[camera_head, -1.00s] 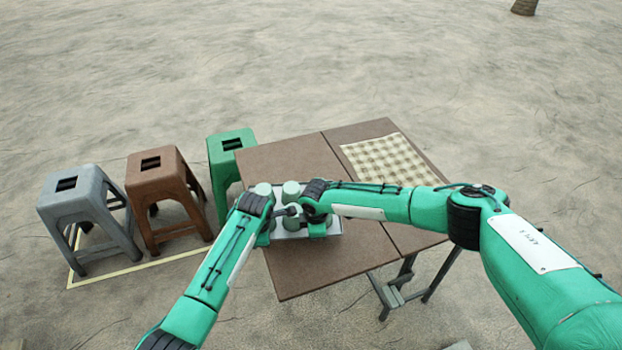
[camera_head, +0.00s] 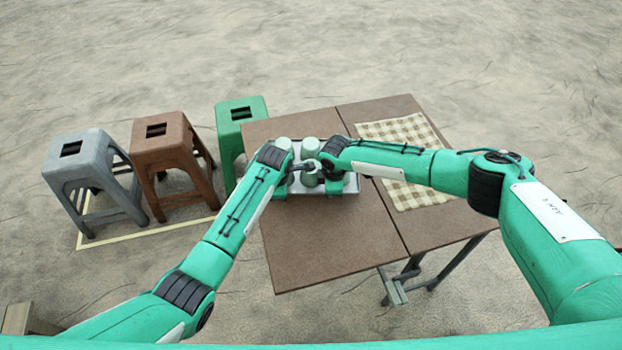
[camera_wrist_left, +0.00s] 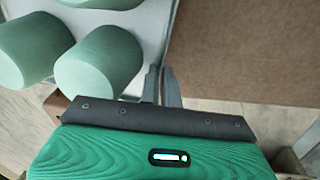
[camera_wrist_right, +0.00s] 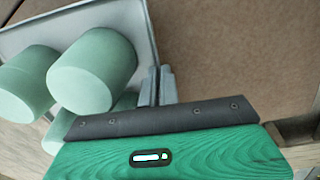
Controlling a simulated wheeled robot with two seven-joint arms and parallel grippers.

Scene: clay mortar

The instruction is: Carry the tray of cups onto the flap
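A light grey tray (camera_head: 351,183) holds several pale green cups (camera_head: 309,147) and is over the left panel (camera_head: 310,235) of the brown table, close to the seam. I cannot tell whether it touches the tabletop. My left gripper (camera_wrist_left: 163,85) is shut on one rim of the tray, with cups beside its fingers. My right gripper (camera_wrist_right: 157,85) is shut on another rim. In the head view my forearms and wrists partly hide the tray and cups. The right panel (camera_head: 440,228), across the seam, looks like the flap; a checkered cloth (camera_head: 410,135) lies on it.
Grey (camera_head: 95,165), brown (camera_head: 168,150) and green (camera_head: 238,112) stools stand left of the table, near a pale line on the sandy ground. The left panel's front is clear. Metal legs (camera_head: 398,285) show under the table's front right.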

